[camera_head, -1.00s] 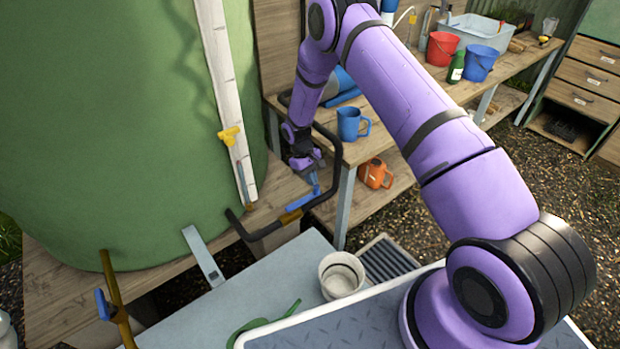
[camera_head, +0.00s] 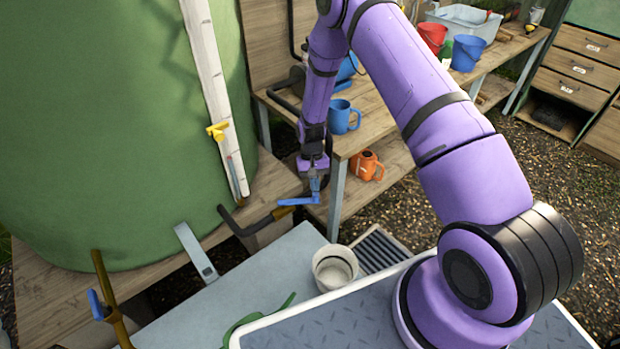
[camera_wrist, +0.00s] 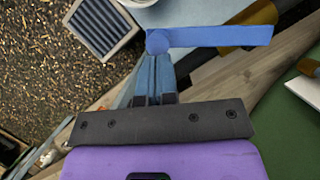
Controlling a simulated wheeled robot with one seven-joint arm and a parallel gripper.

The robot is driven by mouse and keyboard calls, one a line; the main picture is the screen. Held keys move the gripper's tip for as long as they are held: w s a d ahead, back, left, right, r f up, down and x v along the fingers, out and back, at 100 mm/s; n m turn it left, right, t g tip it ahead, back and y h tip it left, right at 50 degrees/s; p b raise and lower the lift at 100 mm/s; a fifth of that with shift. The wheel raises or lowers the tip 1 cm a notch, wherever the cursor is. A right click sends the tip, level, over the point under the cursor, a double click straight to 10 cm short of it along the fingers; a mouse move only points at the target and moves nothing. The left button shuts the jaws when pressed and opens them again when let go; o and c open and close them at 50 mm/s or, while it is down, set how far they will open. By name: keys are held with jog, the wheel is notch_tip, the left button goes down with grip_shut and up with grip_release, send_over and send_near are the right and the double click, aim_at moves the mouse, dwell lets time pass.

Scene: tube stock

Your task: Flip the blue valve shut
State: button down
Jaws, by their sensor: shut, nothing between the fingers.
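A blue lever handle (camera_head: 298,201) sits at a brass valve body (camera_head: 284,212) on a black pipe in front of the green tank. In the wrist view the blue lever (camera_wrist: 215,36) runs across the top, its rounded end at the fingertips. The brass body (camera_wrist: 258,17) shows behind its right part. My gripper (camera_head: 314,190) is shut and empty, its fingertips (camera_wrist: 157,52) at or very near the lever's rounded end. Contact is hard to tell. Another blue handle (camera_head: 95,304) is on a brass pipe at the lower left.
A wooden bench with a blue jug (camera_head: 341,117) stands behind my arm. An orange watering can (camera_head: 366,165) is below. A pale pot (camera_head: 334,267) stands in front.

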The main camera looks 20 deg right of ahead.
jog(key=s+m, duration=0.2)
jog(key=s+a+m+y, duration=0.1)
jog(key=s+m, duration=0.1)
jog(key=s+a+m+t+y, duration=0.1)
jog(key=s+m, duration=0.1)
jog(key=shift+s+a+m+t+y, duration=0.5)
jog(key=shift+s+a+m, duration=0.95)
jog(key=shift+a+m, duration=0.2)
jog(key=shift+d, duration=0.1)
notch_tip(320, 180, up, 9)
send_over(315, 199)
jog(key=s+d, duration=0.2)
jog(key=d, duration=0.1)
jog(key=shift+w+r, duration=0.15)
